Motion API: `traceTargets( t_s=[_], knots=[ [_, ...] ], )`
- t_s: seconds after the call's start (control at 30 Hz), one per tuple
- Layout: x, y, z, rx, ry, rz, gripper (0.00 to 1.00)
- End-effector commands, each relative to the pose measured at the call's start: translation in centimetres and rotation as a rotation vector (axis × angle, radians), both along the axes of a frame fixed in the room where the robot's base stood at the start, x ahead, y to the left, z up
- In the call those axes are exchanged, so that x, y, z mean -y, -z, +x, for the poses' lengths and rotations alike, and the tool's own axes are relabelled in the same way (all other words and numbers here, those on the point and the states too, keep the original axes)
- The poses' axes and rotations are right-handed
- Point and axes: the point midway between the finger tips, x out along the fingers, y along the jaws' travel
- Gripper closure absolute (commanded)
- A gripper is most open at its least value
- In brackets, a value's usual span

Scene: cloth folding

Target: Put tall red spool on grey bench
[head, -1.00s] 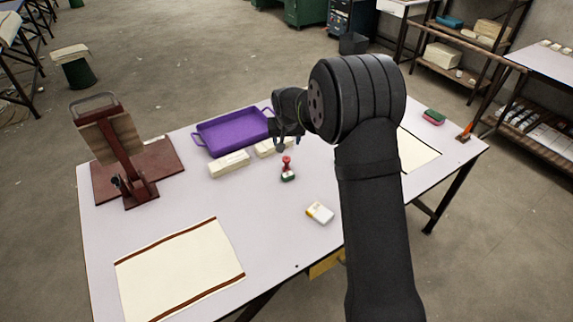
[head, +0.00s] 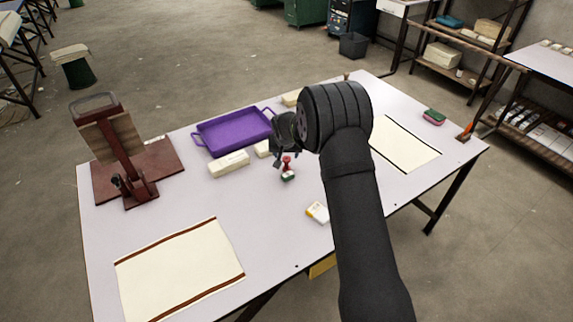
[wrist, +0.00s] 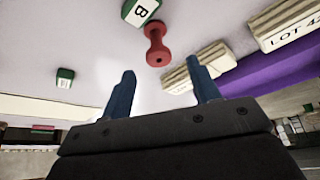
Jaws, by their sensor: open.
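The red spool (head: 287,161) is near the middle of the pale grey bench (head: 230,285), at a small green-and-white block (head: 288,177). It seems to stand on that block, but I cannot tell for sure. In the wrist view the red spool (wrist: 157,45) has wide ends and a narrow waist, and the block beside it bears a letter B (wrist: 140,12). My gripper (head: 279,160) is just beside and above the spool in the head view. In the wrist view my gripper's blue fingers (wrist: 160,67) are apart and empty, with the spool beyond their tips.
A white-and-yellow box (head: 317,212) is in front. Cloths lie at left (head: 180,265) and right (head: 405,145). A dark red press (head: 125,160) stands at far left. Bench between left cloth and box is clear.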

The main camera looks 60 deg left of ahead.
Motion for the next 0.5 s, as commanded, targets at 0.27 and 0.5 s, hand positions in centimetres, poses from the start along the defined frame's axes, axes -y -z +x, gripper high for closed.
traceTargets(
  t_s=[0.27,0.5],
  knots=[
    [-0.6,2.8,0.5,-0.001,0.0,-0.003,0.44],
    [-1.4,4.9,1.0,-0.001,0.0,-0.001,0.44]
  ],
)
